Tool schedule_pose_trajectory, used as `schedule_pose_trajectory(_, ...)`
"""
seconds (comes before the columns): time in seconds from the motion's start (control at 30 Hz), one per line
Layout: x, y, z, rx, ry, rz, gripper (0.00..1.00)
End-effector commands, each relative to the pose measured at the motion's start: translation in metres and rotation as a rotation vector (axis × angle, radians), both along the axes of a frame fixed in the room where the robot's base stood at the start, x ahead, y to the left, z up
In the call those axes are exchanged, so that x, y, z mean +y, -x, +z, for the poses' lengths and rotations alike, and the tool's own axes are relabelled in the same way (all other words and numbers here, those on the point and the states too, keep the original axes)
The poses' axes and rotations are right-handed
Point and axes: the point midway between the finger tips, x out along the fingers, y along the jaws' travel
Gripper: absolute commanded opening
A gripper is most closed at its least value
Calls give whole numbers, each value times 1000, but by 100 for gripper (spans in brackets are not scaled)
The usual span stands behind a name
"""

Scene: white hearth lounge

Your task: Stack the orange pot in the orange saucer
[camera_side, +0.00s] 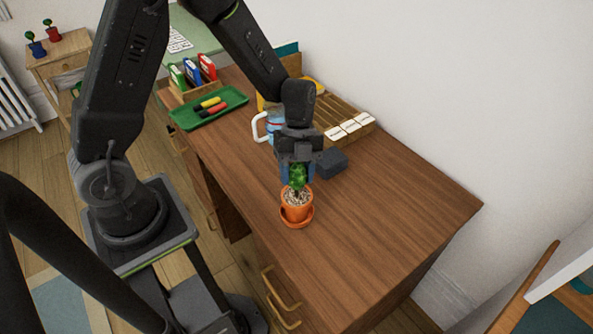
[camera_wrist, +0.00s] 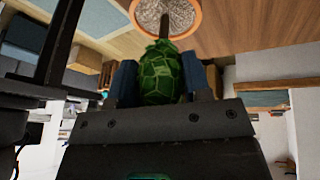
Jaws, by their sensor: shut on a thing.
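The orange pot (camera_side: 297,206) holds pale gravel and a green cactus-like plant (camera_side: 298,177). In the side view it stands upright in or just over the orange saucer (camera_side: 297,223); whether it touches the saucer's floor I cannot tell. My gripper (camera_side: 297,172) is above the pot, pointing down, with its blue fingers shut on the plant. In the wrist view the plant (camera_wrist: 161,75) sits between both fingers, and the pot's rim (camera_wrist: 197,12) with gravel shows beyond it. The saucer is not visible in the wrist view.
A dark box (camera_side: 331,163) lies close behind my gripper. A mug with a white handle (camera_side: 262,127), a wooden rack with white cards (camera_side: 350,127) and a green tray (camera_side: 208,109) with markers stand farther back on the desk. The desk's right part (camera_side: 400,215) is clear.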

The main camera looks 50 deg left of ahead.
Motion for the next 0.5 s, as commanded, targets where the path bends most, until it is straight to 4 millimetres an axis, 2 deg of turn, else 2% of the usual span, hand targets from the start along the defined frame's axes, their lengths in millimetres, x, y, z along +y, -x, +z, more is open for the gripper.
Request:
schedule_pose_trajectory(0.07, 0, 0, -2, 1, 1, 1, 0)
schedule_pose_trajectory(0.1, 0, 0, -3, 2, 0, 1, 45)
schedule_pose_trajectory(0.37, 0, 0, -3, 0, 0, 0, 70)
schedule_pose_trajectory(0.5, 0, 0, -3, 0, 0, 0, 70)
